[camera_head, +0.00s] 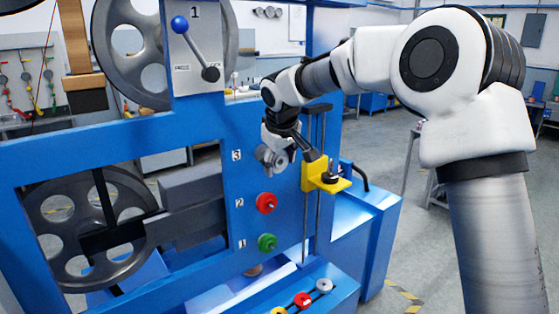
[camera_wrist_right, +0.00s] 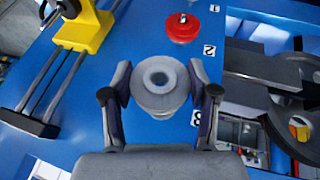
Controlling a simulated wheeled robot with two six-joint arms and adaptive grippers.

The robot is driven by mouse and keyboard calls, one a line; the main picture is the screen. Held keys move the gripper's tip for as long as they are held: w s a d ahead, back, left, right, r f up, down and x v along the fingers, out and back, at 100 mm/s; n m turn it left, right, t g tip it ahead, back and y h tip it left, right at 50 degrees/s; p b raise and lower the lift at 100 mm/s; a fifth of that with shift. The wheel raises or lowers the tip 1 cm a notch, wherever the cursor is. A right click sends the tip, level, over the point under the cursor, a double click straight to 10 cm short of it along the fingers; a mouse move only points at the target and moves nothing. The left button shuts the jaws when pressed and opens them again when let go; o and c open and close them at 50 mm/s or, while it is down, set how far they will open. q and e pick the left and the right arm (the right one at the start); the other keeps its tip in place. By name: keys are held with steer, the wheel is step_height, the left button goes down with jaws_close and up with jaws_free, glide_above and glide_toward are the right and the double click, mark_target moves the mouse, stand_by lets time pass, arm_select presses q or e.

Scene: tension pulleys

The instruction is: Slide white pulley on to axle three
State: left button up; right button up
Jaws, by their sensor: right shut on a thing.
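The white pulley (camera_wrist_right: 160,88) looks pale grey and sits between the fingers of my right gripper (camera_wrist_right: 159,98). The gripper is shut on its sides. In the head view, the pulley (camera_head: 281,160) and my right gripper (camera_head: 274,152) are at the blue panel, just right of the number 3. The pulley faces outward in the wrist view, with a dark round centre. Axle three is hidden behind the pulley and gripper. I cannot tell whether the pulley is around the axle or only in front of it. My left gripper is not in view.
A red pulley (camera_head: 266,203) is at number 2 and a green pulley (camera_head: 267,242) at number 1. A yellow block (camera_head: 318,172) on vertical rods stands close right of the gripper.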

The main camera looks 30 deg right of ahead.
stand_by(0.8)
steer(key=shift+r+p, duration=0.1)
steer(key=shift+p, duration=0.2)
steer(key=shift+w, duration=0.2)
steer(key=w+p, duration=0.2)
steer(key=p, duration=0.1)
steer(key=shift+w+a, duration=0.15)
steer(key=shift+w, duration=0.15)
steer(key=shift+p, duration=0.35)
stand_by(0.6)
